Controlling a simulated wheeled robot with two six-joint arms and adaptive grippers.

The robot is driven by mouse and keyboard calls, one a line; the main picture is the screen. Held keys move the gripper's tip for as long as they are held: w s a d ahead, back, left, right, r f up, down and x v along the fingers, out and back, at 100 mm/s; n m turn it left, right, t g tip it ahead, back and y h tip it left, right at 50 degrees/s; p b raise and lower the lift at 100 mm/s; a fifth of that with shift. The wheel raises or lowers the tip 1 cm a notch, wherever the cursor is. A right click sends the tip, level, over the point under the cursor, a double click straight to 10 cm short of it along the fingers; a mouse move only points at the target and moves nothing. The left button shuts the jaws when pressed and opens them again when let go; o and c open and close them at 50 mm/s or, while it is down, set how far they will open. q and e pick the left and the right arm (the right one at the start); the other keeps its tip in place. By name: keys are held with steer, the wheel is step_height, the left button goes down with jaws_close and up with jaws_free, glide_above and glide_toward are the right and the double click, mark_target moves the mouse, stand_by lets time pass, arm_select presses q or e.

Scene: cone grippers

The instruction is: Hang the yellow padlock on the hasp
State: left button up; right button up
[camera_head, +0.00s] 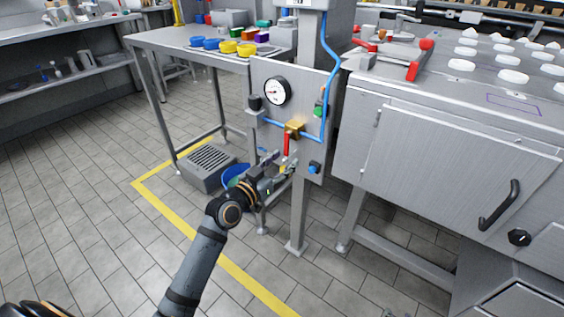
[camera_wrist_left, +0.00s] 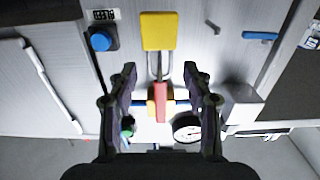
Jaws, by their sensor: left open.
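The yellow padlock (camera_wrist_left: 158,31) is in the left wrist view, beyond my fingertips, with its grey shackle pointing to the red handle (camera_wrist_left: 160,100). The shackle meets the end of the red handle; whether it passes through a hole there is hard to tell. In the head view the red handle (camera_head: 286,145) hangs down from a brass valve (camera_head: 294,129) on the grey panel. My left gripper (camera_head: 281,169) is open in front of the panel, and in its wrist view the fingers (camera_wrist_left: 160,70) stand apart on either side of the shackle and handle. No separate hasp is distinguishable.
The panel carries a gauge (camera_head: 277,92), a blue button (camera_head: 314,167), a green button (camera_head: 318,109) and a blue pipe (camera_head: 331,90). A steel cabinet (camera_head: 440,150) stands right, a table (camera_head: 165,40) left.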

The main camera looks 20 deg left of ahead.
arm_select(q)
steer(key=shift+s+a+f, duration=0.1)
steer(key=shift+s+a, duration=0.05)
steer(key=shift+s, duration=0.2)
steer(key=v, duration=0.6)
steer(key=shift+s, duration=0.4)
